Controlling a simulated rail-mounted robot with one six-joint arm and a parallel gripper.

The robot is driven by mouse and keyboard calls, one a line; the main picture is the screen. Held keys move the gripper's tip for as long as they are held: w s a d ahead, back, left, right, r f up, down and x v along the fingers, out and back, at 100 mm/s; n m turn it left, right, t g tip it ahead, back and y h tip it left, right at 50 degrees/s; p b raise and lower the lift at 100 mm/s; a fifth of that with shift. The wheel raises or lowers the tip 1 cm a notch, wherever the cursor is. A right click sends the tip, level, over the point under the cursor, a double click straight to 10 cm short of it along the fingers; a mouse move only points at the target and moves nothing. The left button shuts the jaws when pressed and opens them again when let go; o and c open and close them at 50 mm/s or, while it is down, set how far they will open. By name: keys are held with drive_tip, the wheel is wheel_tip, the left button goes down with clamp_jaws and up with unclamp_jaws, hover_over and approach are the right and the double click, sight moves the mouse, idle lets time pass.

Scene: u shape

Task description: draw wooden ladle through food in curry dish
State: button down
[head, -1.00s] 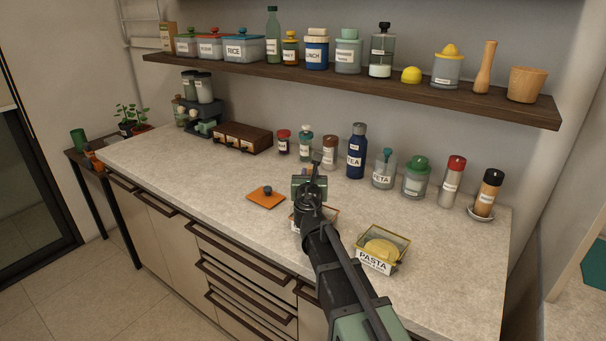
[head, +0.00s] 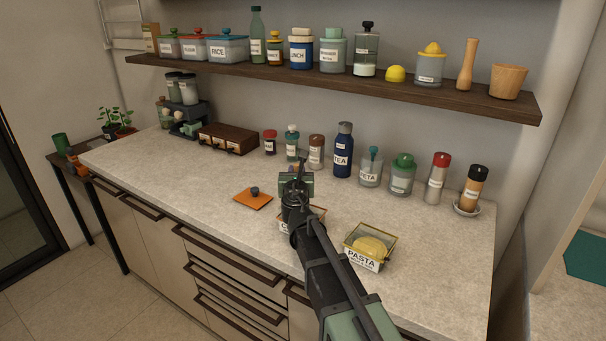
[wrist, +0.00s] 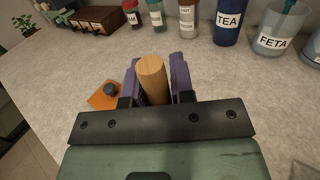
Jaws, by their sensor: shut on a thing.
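My gripper (head: 297,186) is over the middle of the counter. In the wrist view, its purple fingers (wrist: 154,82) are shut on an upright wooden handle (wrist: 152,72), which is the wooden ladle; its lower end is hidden. A glass dish with a white label (head: 284,228) stands under my gripper in the head view. It is mostly hidden by my arm, and only the start of its label shows, so I take it as the curry dish. Its food, and whether the ladle touches it, cannot be seen.
A pasta dish (head: 350,262) stands right of my arm. An orange lid (head: 246,200) with a dark knob lies left of the gripper. Bottles and jars, including the blue tea bottle (head: 343,158), line the back under a shelf (head: 300,72). The front-left counter is clear.

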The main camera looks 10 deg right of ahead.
drive_tip(key=shift+a, duration=0.1)
wheel_tip(320, 180, up, 13)
drive_tip(key=p, duration=1.3)
drive_tip(key=shift+r, duration=0.15)
idle(0.4)
